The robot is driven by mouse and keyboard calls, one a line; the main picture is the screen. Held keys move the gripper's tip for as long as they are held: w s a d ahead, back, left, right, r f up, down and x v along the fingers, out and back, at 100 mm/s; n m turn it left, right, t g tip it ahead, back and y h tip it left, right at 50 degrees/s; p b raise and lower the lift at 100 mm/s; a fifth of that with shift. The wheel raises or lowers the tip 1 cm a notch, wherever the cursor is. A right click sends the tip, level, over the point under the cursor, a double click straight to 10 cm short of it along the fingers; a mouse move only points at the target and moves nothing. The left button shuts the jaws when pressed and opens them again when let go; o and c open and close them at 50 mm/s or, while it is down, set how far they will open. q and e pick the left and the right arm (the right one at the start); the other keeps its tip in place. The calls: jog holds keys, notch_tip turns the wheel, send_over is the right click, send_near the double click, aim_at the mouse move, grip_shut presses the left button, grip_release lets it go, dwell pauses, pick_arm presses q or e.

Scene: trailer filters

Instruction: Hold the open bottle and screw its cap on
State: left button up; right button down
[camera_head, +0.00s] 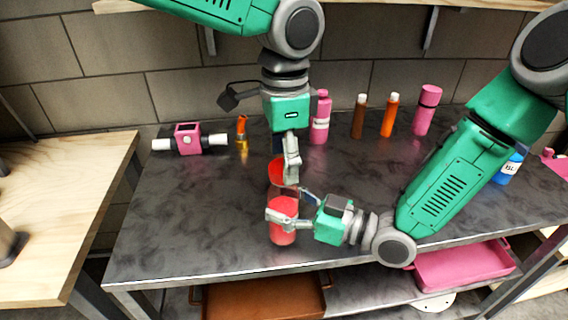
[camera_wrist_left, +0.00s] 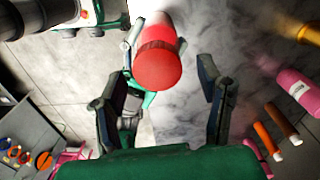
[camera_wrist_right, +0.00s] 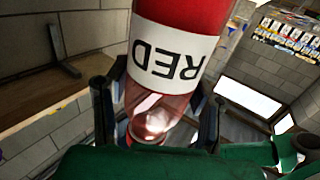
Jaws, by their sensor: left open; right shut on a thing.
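A red bottle (camera_head: 283,237) is held above the front middle of the table by my right gripper (camera_head: 282,216). In the right wrist view the bottle (camera_wrist_right: 172,55) carries a white label reading RED, upside down in the picture; its lower end there is clear. In the left wrist view its broad red end (camera_wrist_left: 157,68) faces my left gripper (camera_wrist_left: 165,112). The left gripper (camera_head: 290,165) is open, with its fingers apart and nothing seen gripped, just above the bottle. A red patch (camera_head: 277,171) shows beside its fingers in the head view.
At the back stand a pink bottle (camera_head: 319,120), a brown bottle (camera_head: 359,117), an orange bottle (camera_head: 389,116) and a pink cylinder (camera_head: 426,112). A pink device (camera_head: 187,139) lies at left. A blue bottle (camera_head: 507,169) is at right. The table's left front (camera_head: 165,235) is clear.

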pick_arm(q)
notch_tip(320, 180, up, 3)
jog(key=shift+f, duration=0.1)
jog(key=shift+c, duration=0.4)
jog(key=n, duration=0.1)
jog(key=r+n, duration=0.1)
jog(key=n, duration=0.1)
jog(key=shift+r, duration=0.25)
jog(key=r+n, duration=0.1)
jog(key=n, duration=0.1)
jog(key=r+n, duration=0.1)
jog(key=n, duration=0.1)
jog(key=shift+n, duration=0.3)
jog(key=shift+s+f, duration=0.1)
jog(key=shift+f, duration=3.95)
